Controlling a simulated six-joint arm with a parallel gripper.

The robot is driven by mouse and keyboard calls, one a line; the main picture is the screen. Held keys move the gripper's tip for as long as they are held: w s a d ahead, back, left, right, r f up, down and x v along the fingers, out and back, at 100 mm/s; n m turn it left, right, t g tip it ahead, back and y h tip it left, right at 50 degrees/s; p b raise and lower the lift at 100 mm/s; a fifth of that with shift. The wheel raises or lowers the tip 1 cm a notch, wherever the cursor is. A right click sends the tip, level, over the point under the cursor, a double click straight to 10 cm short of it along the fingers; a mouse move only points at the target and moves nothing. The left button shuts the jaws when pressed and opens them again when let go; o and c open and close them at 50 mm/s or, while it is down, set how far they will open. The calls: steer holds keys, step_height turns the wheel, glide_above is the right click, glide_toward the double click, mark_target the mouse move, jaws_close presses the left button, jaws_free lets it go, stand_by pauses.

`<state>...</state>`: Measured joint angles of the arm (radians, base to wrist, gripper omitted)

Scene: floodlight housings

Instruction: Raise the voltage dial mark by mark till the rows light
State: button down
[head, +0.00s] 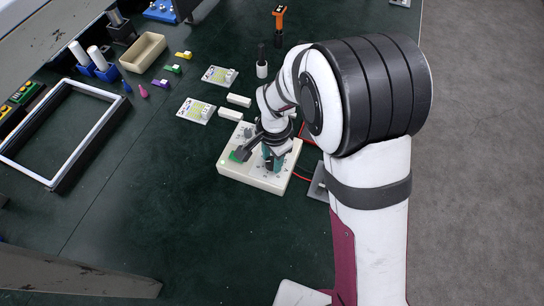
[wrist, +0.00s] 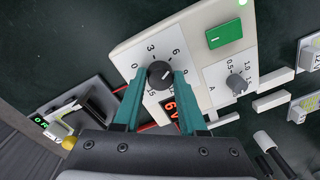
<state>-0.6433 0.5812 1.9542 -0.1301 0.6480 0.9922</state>
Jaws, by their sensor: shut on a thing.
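A cream power supply (head: 230,170) stands on the dark green bench in the head view, and its panel (wrist: 133,48) fills the middle of the wrist view. My gripper (wrist: 160,76) is shut on the black voltage dial (wrist: 161,73), one teal finger on each side. The dial's white mark points up and right, towards the 6. A green switch (wrist: 226,36) and a lit green lamp (wrist: 242,2) show on the panel. I cannot pick out any lit rows.
A grey current dial (wrist: 237,84) sits beside the switch. A grey device with a green readout (wrist: 40,121) lies at the left. In the head view, small boards (head: 220,76), an open frame (head: 110,95) and a tan tray (head: 143,52) lie further back.

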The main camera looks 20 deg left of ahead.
steer(key=shift+c, duration=2.3)
jaws_free()
step_height(320, 180, up, 16)
steer(key=shift+s+d, duration=0.2)
steer(key=shift+d, duration=0.15)
steer(key=shift+f, duration=0.15)
